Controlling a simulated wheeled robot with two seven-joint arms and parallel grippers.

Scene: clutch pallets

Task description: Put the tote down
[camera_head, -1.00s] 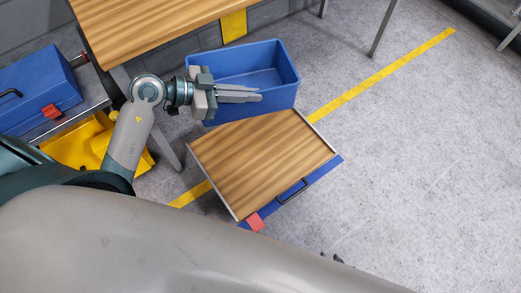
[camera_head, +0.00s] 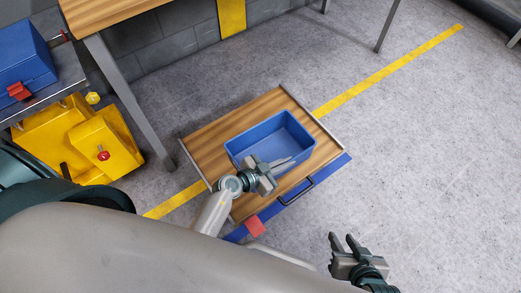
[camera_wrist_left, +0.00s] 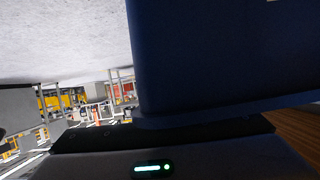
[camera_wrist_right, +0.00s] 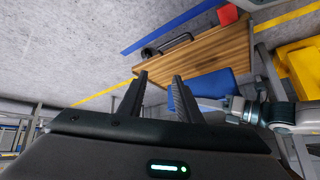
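The blue tote (camera_head: 295,130) is upright and empty over the wooden top of the low cart (camera_head: 200,143); I cannot tell whether it touches the top. My left gripper (camera_head: 285,164) is at the tote's near wall, its fingers close together and shut on the tote's rim. In the left wrist view the tote's dark blue wall (camera_wrist_left: 220,50) fills much of the picture and the fingers are hidden. My right gripper (camera_head: 343,242) is open and empty, off the cart's near right side. Its two parted fingers (camera_wrist_right: 158,98) show in the right wrist view.
The cart has raised metal edges, a black handle (camera_head: 297,191) and a red block (camera_head: 255,225) on its near side. A wooden table (camera_head: 110,18) stands behind left. The floor at right is clear.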

